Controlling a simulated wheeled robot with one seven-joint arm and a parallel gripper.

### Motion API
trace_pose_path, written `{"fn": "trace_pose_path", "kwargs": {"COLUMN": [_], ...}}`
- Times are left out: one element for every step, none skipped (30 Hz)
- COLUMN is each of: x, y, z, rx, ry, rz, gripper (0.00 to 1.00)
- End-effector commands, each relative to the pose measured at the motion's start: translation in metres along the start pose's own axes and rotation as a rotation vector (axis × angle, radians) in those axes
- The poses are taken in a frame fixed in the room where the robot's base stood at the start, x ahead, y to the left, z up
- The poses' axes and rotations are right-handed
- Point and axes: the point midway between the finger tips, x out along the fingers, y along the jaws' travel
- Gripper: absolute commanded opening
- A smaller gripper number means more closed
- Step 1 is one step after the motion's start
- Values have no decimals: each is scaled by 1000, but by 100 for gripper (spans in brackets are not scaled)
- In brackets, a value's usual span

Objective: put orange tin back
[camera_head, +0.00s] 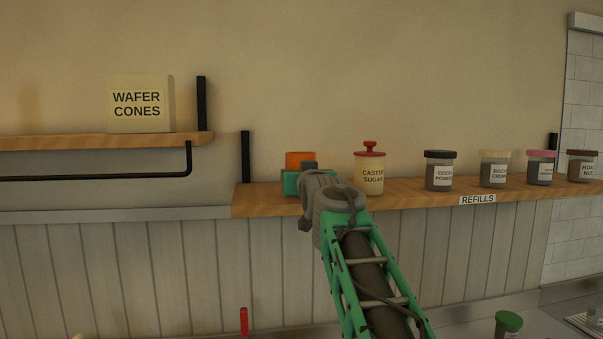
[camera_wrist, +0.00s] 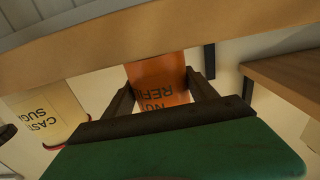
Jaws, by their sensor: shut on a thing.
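The orange tin (camera_head: 299,159) is at the left end of the refills shelf, left of the castor sugar jar. My gripper (camera_wrist: 163,92) is shut on it, a dark finger on each side. In the wrist view the orange tin (camera_wrist: 158,74) shows upside-down dark lettering, partly cut off. In the head view my green and dark gripper (camera_head: 305,168) hides the tin's lower part. I cannot tell whether the tin touches the shelf.
The refills shelf (camera_head: 412,195) holds a red-lidded castor sugar jar (camera_head: 369,176), a black-lidded cocoa jar (camera_head: 439,178) and several more jars to the right. A wafer cones box (camera_head: 138,112) stands on the higher left shelf (camera_head: 60,142). A dark bracket (camera_head: 245,157) rises left of the tin.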

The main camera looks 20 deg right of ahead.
Motion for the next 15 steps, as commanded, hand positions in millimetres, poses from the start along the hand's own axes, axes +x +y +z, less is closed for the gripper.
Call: {"fn": "trace_pose_path", "kwargs": {"x": [-2,-2,-1,-1,-1,-1,-1,-1,-1,-1,-1,-1,-1,-1,-1], "y": [0,0,0,0,0,0,0,0,0,0,0,0,0,0,0], "z": [0,2,4,4,4,4,4,5,6,7,8,9,8,8,8], "rx": [0,0,0,0,0,0,0,0,0,0,0,0,0,0,0], "ry": [4,4,5,5,5,5,5,4,4,4,4,4,4,4,4], "rz": [0,0,0,0,0,0,0,0,0,0,0,0,0,0,0], "gripper": [24,24,24,24,24,24,24,24,24,24,24,24,68,70,73]}}
